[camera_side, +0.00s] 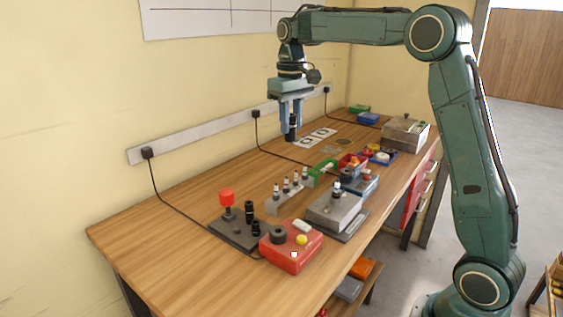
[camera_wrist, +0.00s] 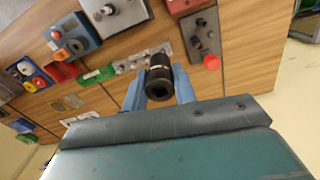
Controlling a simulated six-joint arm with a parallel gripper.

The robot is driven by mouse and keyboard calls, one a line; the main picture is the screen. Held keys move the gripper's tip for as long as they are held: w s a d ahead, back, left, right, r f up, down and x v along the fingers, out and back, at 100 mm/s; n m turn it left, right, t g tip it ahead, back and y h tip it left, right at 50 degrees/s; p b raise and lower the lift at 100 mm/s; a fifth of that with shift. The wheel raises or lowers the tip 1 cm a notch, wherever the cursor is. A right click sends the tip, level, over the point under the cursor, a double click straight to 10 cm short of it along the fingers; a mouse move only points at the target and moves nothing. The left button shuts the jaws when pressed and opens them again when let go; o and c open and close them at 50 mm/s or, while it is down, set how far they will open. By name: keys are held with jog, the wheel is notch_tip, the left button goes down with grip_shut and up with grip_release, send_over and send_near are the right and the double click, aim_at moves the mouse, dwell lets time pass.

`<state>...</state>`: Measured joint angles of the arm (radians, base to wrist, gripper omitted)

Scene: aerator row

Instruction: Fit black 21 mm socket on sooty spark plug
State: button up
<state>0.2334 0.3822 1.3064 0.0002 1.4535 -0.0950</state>
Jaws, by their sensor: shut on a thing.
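My gripper (camera_side: 291,122) is shut on a black socket (camera_wrist: 160,72) and holds it high above the back of the bench. The socket hangs between the two blue fingers, its square opening showing in the wrist view. In the side view it is a small dark cylinder (camera_side: 292,131) at the fingertips. Several spark plugs (camera_side: 286,186) stand upright in a pale rack in mid-bench, well below and apart from the socket. Another plug-like part (camera_side: 336,188) stands on a grey block. I cannot tell which plug is sooty.
A dark board (camera_side: 232,231) with a red knob (camera_side: 226,197) and black sockets (camera_side: 249,211) is at front left. A red box (camera_side: 290,250) with dials and a grey block (camera_side: 334,212) line the front edge.

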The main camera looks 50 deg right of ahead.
jog(key=s+d+m, duration=0.1)
jog(key=s+d, duration=0.8)
jog(key=s, duration=0.1)
send_over(338, 180)
notch_tip(338, 180, down, 5)
jog(key=shift+w+d+f, duration=0.1)
jog(key=shift+f, duration=0.2)
jog(key=shift+f, duration=2.55)
jog(key=shift+f, duration=3.2)
jog(key=o, duration=1)
jog(key=shift+o, duration=0.2)
